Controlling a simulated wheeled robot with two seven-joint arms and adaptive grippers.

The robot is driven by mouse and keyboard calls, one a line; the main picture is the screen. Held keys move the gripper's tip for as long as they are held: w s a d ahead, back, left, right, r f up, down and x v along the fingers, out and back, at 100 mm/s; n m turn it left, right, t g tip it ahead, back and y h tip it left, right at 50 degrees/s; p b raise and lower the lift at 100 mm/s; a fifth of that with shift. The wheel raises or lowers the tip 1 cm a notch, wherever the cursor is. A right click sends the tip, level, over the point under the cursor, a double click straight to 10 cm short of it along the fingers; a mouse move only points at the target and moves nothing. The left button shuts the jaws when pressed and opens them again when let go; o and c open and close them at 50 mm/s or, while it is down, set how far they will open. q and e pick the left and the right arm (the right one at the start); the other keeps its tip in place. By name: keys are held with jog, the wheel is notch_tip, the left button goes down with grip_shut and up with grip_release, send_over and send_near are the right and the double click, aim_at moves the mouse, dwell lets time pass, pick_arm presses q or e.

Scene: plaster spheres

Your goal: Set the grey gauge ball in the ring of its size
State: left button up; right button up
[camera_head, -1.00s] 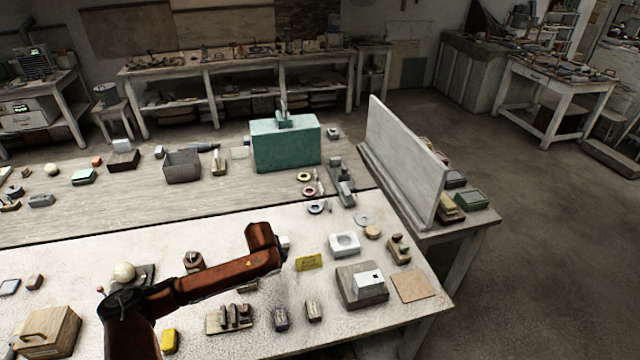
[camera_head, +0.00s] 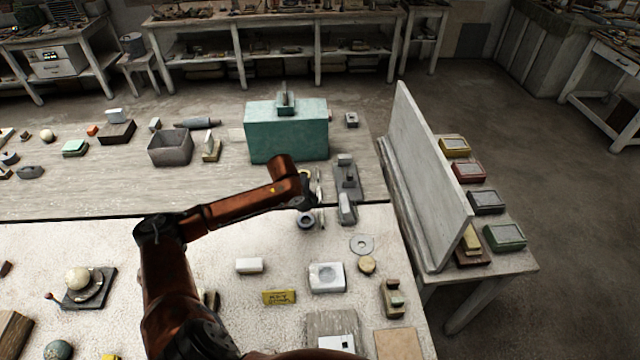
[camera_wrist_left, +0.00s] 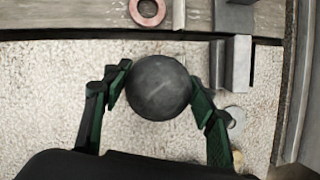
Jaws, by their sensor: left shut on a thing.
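The grey gauge ball (camera_wrist_left: 159,88) is dark and round. In the left wrist view it sits between the two fingertips of my left gripper (camera_wrist_left: 158,92), which is shut on it. In the head view my left gripper (camera_head: 309,192) is over the ring area near the table seam, and I cannot make out the ball there. A dark ring (camera_head: 306,221) lies just in front of the gripper. A yellowish ring (camera_head: 306,173) shows partly behind it. A reddish ring (camera_wrist_left: 147,11) lies beyond the ball at the top of the wrist view. My right gripper is in neither view.
A grey stepped block (camera_head: 346,180) stands close right of the gripper, with a tall white panel (camera_head: 428,185) farther right. A teal box (camera_head: 287,134) stands behind. A white dished block (camera_head: 326,278) and a yellow card (camera_head: 279,297) lie in front.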

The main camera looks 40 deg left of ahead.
aim_at(305, 203)
pick_arm(q)
jog(key=shift+w+r, duration=0.1)
jog(key=shift+w, duration=0.5)
jog(key=shift+s+r, duration=0.35)
jog(key=shift+s, duration=0.1)
jog(key=shift+w+f, duration=0.1)
jog(key=shift+w, duration=0.15)
jog(key=shift+w+p, duration=0.25)
jog(key=shift+p, duration=0.1)
jog(key=shift+s+a+f, duration=0.1)
jog(key=shift+s+f, duration=0.05)
jog(key=shift+f, duration=0.25)
notch_tip(305, 203, down, 3)
jog(key=shift+r+b, duration=0.1)
jog(key=shift+b, duration=0.25)
jog(key=shift+f, duration=0.95)
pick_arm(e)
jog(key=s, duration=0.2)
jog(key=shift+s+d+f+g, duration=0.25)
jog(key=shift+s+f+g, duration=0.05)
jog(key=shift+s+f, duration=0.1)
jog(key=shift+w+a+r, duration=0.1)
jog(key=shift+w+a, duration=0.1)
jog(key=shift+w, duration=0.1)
pick_arm(q)
jog(key=shift+r, duration=0.1)
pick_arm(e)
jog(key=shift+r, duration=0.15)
